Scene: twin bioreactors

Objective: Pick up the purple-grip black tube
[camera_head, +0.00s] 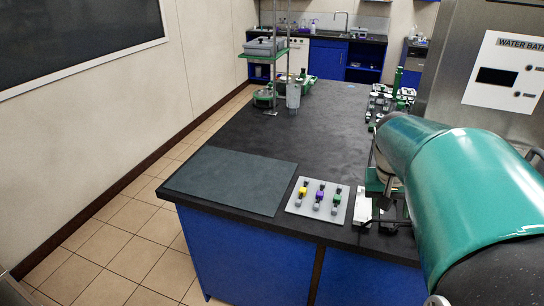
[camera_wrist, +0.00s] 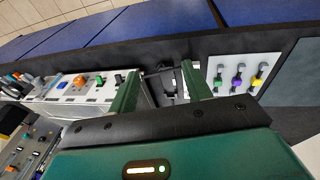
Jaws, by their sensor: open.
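The purple-grip black tube (camera_head: 319,196) sits in the middle of a pale grey rack plate (camera_head: 298,209) at the near edge of the black bench, between a yellow-grip tube (camera_head: 303,190) and a green-grip tube (camera_head: 336,201). In the wrist view the purple-grip tube (camera_wrist: 238,78) is at the right, with the green one (camera_wrist: 218,79) and yellow one (camera_wrist: 259,75) beside it. My gripper (camera_wrist: 161,68) is open, its two green fingers apart. The tube is outside the fingers, to their right. In the head view I cannot make out the fingers clearly beside my teal arm.
A dark mat (camera_head: 230,180) lies left of the rack. A stand with a clear vessel (camera_head: 293,94) is farther back. The water bath (camera_head: 508,75) stands right. The bench middle is clear.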

